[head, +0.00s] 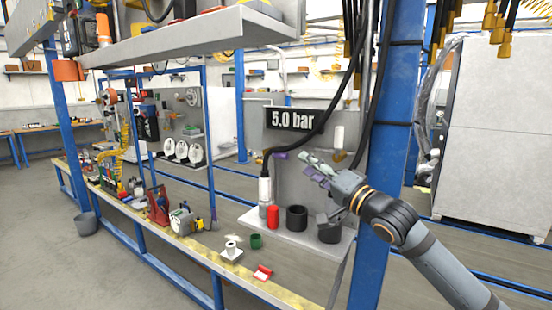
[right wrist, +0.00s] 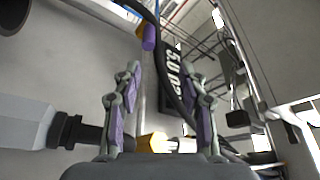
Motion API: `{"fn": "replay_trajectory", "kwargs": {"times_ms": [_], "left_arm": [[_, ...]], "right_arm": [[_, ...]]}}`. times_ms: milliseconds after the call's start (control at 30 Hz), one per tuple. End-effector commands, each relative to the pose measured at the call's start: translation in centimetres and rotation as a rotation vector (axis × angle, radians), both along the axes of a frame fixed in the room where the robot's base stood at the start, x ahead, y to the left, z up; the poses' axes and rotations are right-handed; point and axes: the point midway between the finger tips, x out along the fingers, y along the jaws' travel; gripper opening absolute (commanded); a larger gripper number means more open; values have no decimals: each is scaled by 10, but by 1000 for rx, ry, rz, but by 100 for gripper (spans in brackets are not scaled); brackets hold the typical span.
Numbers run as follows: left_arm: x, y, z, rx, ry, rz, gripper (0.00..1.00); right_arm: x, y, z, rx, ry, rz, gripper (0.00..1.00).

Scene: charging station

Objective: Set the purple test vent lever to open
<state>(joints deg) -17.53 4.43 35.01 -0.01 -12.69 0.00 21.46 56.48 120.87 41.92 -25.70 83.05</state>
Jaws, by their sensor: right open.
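The purple test vent lever (head: 279,155) shows in the head view as a small purple handle below the 5.0 bar display, near the top of the white cylinder. In the right wrist view a purple handle with a yellow end (right wrist: 149,38) lies beyond the fingertips, near the top. My right gripper (head: 309,163) is just right of the lever in the head view, apart from it. In the right wrist view its two fingers (right wrist: 160,75) are spread with nothing between them. My left gripper is not in view.
The display (head: 293,118) is on the grey panel. A white cylinder (head: 264,190), a red cylinder (head: 273,217) and a black cup (head: 297,217) stand on the light shelf below. A blue post (head: 383,150) and a hanging black hose are close to my right arm.

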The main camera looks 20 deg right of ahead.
Motion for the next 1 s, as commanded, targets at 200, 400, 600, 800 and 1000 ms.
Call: {"fn": "replay_trajectory", "kwargs": {"times_ms": [200, 400, 600, 800, 1000], "left_arm": [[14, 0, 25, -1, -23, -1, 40], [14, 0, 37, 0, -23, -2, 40], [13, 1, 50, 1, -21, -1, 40], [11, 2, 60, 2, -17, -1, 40], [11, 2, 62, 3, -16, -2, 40]], "right_arm": [[19, 8, 6, 11, 1, 5, 42], [48, 19, 5, 11, 0, 7, 42], [88, 33, 4, 9, 3, 7, 42], [115, 42, 4, 2, 3, 6, 42], [121, 44, 3, -1, 2, 3, 42]]}}
